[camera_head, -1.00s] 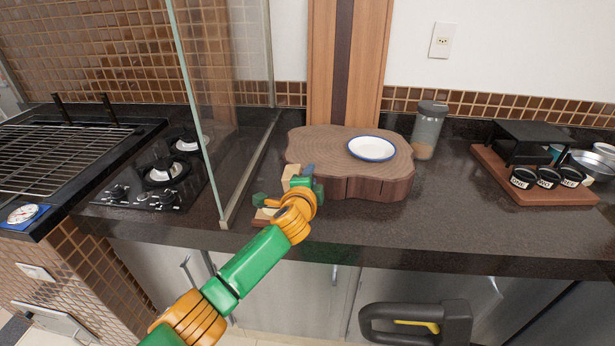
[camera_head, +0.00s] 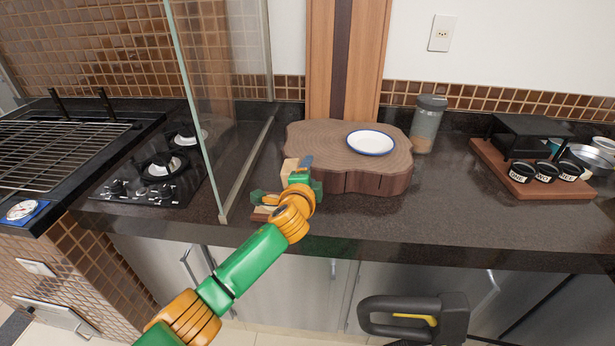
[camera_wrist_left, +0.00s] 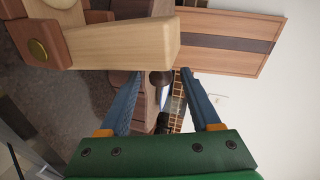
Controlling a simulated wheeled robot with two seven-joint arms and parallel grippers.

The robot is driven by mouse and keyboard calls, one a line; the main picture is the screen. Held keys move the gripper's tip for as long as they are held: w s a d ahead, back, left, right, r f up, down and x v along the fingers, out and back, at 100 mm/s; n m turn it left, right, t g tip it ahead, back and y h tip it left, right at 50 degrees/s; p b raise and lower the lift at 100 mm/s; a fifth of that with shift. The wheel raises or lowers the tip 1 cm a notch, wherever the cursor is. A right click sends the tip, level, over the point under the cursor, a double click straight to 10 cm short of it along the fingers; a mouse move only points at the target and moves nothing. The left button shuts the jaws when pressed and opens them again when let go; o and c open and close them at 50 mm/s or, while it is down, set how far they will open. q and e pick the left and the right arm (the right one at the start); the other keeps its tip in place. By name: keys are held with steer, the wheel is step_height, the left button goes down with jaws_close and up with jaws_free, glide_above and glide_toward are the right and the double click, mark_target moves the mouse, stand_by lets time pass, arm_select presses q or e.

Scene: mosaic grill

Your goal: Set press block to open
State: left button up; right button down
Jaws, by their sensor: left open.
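The press block shows in the head view as a pale wooden part (camera_head: 289,168) and a low base (camera_head: 263,212), on the counter at the front left of the round wooden board. My left gripper (camera_head: 304,168) is beside it and hides part of it. In the left wrist view a pale wooden arm (camera_wrist_left: 125,42) of the press block, joined to a brown part with a brass bolt (camera_wrist_left: 38,50), lies across the upper left. My left gripper (camera_wrist_left: 162,73) is open, its blue fingers apart, with the pale arm's end near the fingertips. I cannot tell if they touch.
The thick round wooden board (camera_head: 310,150) carries a white plate (camera_head: 371,143). A glass panel (camera_head: 205,110) stands left of my gripper, before a hob (camera_head: 150,185). A jar (camera_head: 427,125) and a tray of small cups (camera_head: 520,190) are to the right. The counter's middle right is clear.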

arm_select(q)
steer(key=v, duration=0.6)
stand_by(0.3)
steer(key=s+a+f+n+g, duration=0.2)
steer(key=s+f+n+g, duration=0.15)
steer(key=s+f, duration=0.35)
steer(key=s+a+f+n+g, duration=0.2)
steer(key=s+a+f+n, duration=0.1)
steer(key=s+f+n, duration=0.3)
steer(key=s+a+f+n+g, duration=0.2)
steer(key=s+f, duration=0.1)
steer(key=s, duration=0.4)
steer(key=s+a+f+n+g+y, duration=0.1)
steer(key=s+a+f+n+g, duration=0.15)
steer(key=s, duration=0.45)
steer(key=s+a+f+n+g, duration=0.2)
steer(key=s+a+f, duration=0.1)
steer(key=s, duration=0.4)
step_height(320, 180, down, 16)
steer(key=s, duration=0.2)
steer(key=s+a+f+m+g, duration=0.1)
steer(key=s+a+f+g, duration=0.1)
steer(key=s+f, duration=0.8)
steer(key=shift+s+f, duration=0.15)
steer(key=shift+s, duration=0.9)
